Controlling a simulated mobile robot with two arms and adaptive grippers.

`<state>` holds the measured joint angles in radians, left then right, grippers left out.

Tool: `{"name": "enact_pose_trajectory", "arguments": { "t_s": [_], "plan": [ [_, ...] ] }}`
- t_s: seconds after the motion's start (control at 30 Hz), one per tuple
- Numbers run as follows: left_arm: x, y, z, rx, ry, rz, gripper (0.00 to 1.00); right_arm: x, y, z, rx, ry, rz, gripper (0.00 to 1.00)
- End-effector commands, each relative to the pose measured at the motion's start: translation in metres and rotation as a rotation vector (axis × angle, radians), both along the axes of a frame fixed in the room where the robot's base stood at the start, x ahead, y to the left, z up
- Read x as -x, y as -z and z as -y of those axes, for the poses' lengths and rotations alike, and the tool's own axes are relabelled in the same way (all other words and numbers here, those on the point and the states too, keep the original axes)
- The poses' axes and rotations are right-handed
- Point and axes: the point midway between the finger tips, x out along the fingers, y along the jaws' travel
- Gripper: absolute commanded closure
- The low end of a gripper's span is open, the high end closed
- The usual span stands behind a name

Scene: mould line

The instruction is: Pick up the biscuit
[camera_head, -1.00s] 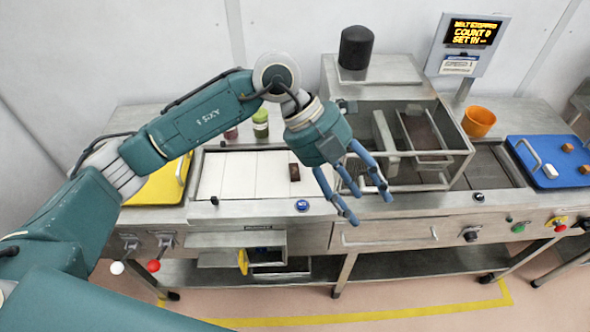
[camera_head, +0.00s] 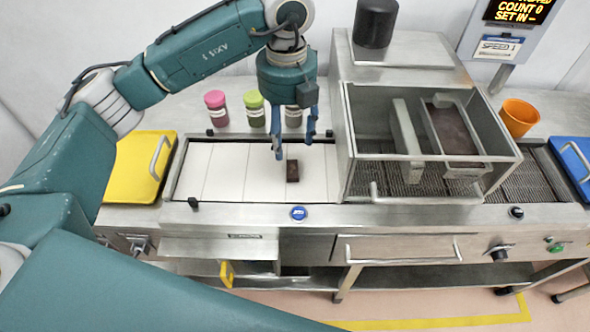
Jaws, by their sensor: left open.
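A small dark brown biscuit (camera_head: 292,172) lies on the white belt (camera_head: 235,173), left of the metal-framed machine housing. My left gripper (camera_head: 294,147) points down over the belt, with its blue fingers apart and nothing between them. Its fingertips show just above and around the biscuit's far end in the picture. I cannot tell how high they are above it. My right gripper is not in view.
Three lidded jars, one with a pink lid (camera_head: 215,97) and one with a green lid (camera_head: 254,99), stand behind the belt. A yellow tray (camera_head: 134,170) is at left, an orange cup (camera_head: 518,117) and blue tray (camera_head: 575,155) at right. The housing (camera_head: 349,150) stands close right of my gripper.

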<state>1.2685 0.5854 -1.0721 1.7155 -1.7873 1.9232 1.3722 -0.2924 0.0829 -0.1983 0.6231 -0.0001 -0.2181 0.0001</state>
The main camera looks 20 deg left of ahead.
Motion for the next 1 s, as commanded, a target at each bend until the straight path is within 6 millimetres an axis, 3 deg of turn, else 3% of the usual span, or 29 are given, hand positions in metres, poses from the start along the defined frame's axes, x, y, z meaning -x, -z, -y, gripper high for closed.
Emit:
{"name": "enact_pose_trajectory", "arguments": {
  "t_s": [0.03, 0.17, 0.33, 0.5, 0.8, 1.0],
  "plan": [
    [0.000, 0.009, 0.000, -0.001, -0.001, -0.001, 0.46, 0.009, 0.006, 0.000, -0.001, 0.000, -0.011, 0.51],
    [0.001, 0.025, -0.001, -0.001, -0.002, -0.005, 0.46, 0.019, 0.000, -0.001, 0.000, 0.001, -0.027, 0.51],
    [0.000, 0.050, -0.001, 0.000, -0.001, -0.005, 0.46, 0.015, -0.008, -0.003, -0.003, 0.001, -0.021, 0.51],
    [0.000, 0.062, -0.001, 0.001, -0.001, -0.003, 0.46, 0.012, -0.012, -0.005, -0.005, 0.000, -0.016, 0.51],
    [-0.003, 0.102, -0.004, 0.000, 0.000, -0.005, 0.46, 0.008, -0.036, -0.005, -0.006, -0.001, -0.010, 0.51],
    [-0.004, 0.114, -0.003, 0.001, 0.001, -0.001, 0.46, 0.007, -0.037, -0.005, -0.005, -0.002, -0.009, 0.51]
  ]
}}
